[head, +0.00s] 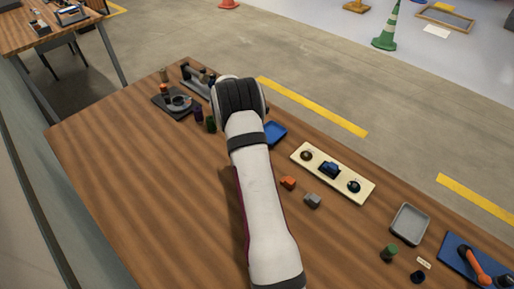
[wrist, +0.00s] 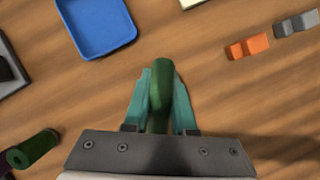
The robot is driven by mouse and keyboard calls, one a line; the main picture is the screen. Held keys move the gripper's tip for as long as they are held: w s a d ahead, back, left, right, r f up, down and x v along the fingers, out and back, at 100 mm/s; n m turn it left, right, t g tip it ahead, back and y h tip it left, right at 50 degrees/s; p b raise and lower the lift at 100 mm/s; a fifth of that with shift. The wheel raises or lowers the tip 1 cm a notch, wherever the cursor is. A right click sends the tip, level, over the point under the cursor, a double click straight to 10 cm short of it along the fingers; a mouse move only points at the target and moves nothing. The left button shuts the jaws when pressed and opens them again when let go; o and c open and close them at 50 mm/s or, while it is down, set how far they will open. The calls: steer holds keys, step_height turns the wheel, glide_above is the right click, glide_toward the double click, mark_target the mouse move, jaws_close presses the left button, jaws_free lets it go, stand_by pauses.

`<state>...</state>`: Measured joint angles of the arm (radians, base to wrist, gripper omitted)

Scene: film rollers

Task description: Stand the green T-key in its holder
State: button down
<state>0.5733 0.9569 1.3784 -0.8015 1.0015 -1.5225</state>
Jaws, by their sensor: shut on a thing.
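My gripper (wrist: 163,88) is shut on a green T-key (wrist: 161,70). The rounded dark green end of the key shows between the two teal fingers, pointing away from the wrist over the bare wooden table. Its other end is hidden by the gripper body. In the head view my arm covers the gripper and the key. I cannot tell for sure which item is the key's holder. A cream board (head: 319,188) lies right of my arm, with round dark fittings and a blue block on it.
A blue tray (wrist: 97,22) lies ahead and left of the key. Orange (wrist: 247,47) and grey (wrist: 296,23) blocks lie at right. A green cylinder (wrist: 36,149) is at left. A grey tray (head: 410,223) and a blue board (head: 455,262) are farther right. The table's left front is clear.

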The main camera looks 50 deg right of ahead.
steer(key=shift+c, duration=1.3)
jaws_free()
steer(key=shift+r, duration=3.5)
steer(key=shift+a, duration=0.1)
